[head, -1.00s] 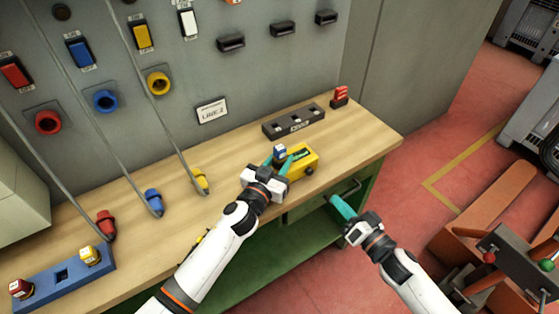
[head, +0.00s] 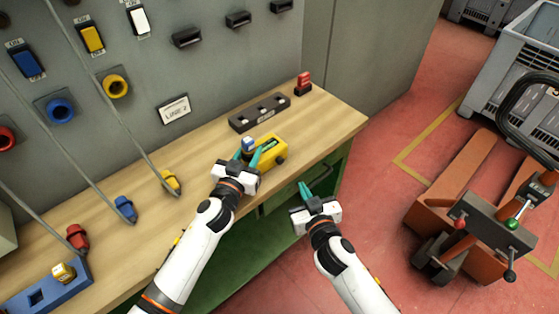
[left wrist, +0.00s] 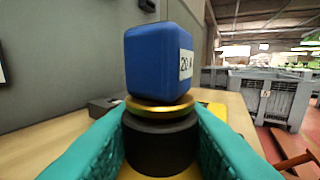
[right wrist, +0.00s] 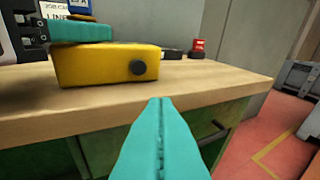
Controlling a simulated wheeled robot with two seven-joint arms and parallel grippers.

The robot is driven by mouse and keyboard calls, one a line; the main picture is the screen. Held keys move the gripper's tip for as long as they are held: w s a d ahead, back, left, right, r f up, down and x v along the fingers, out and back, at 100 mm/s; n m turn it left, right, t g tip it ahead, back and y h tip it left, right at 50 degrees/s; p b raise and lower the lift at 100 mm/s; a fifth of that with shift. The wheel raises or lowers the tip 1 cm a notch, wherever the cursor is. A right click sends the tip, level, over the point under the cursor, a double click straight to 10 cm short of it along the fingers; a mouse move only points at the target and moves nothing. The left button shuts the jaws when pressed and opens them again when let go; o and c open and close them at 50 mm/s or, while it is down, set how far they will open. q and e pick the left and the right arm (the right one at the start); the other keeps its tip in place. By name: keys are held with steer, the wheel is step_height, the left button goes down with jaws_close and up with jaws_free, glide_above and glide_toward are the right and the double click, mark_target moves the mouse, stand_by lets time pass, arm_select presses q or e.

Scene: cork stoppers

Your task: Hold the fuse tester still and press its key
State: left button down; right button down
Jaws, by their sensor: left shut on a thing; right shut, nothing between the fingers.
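My left gripper (head: 252,158) is shut on the black base of a blue fuse (left wrist: 158,62) with a gold collar, which stands upright between the teal fingers. The fuse is at the tester's left end; its lower end is hidden, so I cannot tell whether it is seated. My right gripper (head: 304,187) is shut and empty, in front of the bench edge and below the tester; its fingertips (right wrist: 160,102) are apart from the key.
Behind the tester are a black socket strip (head: 259,113) and a red fuse (head: 303,84). Cabled plugs lie left on the bench (head: 335,118). A green drawer front with a handle is below the bench edge. An orange pallet jack (head: 462,180) stands right.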

mark_target(285, 178)
steer(key=h, duration=0.1)
steer(key=s+d+h, duration=0.1)
steer(key=h, duration=0.1)
steer(key=d+n+g+h, duration=0.1)
steer(key=shift+s+r+h, duration=0.25)
steer(key=shift+r+h, duration=0.05)
steer(key=shift+r, duration=0.1)
steer(key=shift+w+a, duration=0.1)
steer(key=shift+w+a, duration=0.85)
steer(key=shift+w, duration=0.3)
steer(key=shift+w+a, duration=0.85)
steer(key=shift+w, duration=0.3)
steer(key=shift+w+a, duration=0.85)
steer(key=shift+w, duration=0.3)
steer(key=shift+w+a, duration=0.25)
steer(key=shift+w, duration=0.15)
steer(key=shift+w, duration=0.1)
